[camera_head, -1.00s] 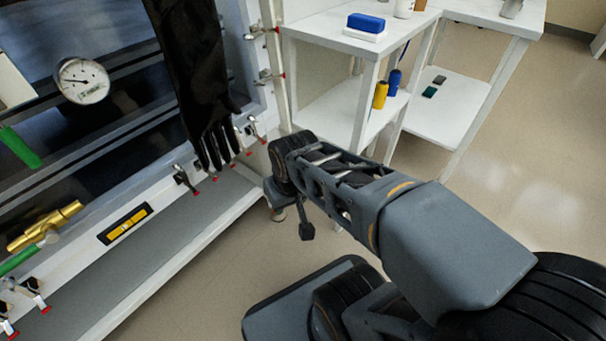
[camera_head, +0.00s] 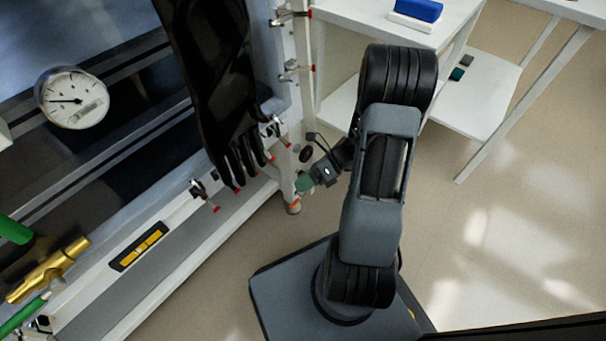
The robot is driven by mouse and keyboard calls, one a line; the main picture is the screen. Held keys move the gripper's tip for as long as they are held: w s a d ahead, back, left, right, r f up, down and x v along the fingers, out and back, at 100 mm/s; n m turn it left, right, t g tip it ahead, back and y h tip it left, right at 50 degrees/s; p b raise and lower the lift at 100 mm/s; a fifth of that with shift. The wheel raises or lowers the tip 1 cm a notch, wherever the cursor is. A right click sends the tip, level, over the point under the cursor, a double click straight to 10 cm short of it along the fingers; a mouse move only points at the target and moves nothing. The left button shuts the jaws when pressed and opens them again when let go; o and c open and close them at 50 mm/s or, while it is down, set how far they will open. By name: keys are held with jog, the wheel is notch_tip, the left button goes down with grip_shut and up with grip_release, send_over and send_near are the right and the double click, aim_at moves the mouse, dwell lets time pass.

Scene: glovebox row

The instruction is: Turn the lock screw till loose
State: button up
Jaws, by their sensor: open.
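My gripper (camera_head: 305,183) is small in the head view, low beside the right front corner post of the glovebox frame. Its tips point left toward the post, and a green part shows at them. It is open. I cannot tell whether it touches anything. A dark round knob (camera_head: 306,154) shows just above the gripper, next to the post. I cannot tell whether it is the lock screw or part of my wrist. No other thing is clearly a lock screw. My arm hides some of the area to the right of the gripper.
A black glove (camera_head: 212,85) hangs in front of the glovebox. Several red-tipped clamps (camera_head: 204,194) line its frame. A dial gauge (camera_head: 73,98) and a brass valve (camera_head: 48,270) are at left. A white shelf unit (camera_head: 335,100) stands behind my arm. The floor at right is clear.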

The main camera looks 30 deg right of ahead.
jog(key=d+f+m+t+h, duration=0.3)
jog(key=d+f+m+t, duration=0.35)
jog(key=m, duration=0.75)
jog(key=d+f+m+t+h, duration=0.2)
jog(key=d+f+m+t, duration=0.2)
jog(key=f+m+t, duration=0.8)
jog(key=w+a+r+m+g+b, duration=0.1)
jog(key=w, duration=0.3)
jog(key=w+a+r+m+g+b, duration=0.1)
jog(key=w+a, duration=0.1)
jog(key=w, duration=0.1)
jog(key=w+a+r+g+b, duration=0.1)
jog(key=w+a, duration=0.1)
jog(key=w, duration=0.2)
jog(key=shift+w+m+b, duration=0.3)
jog(key=shift+m, duration=0.1)
jog(key=shift+c, duration=0.2)
jog(key=c, duration=0.9)
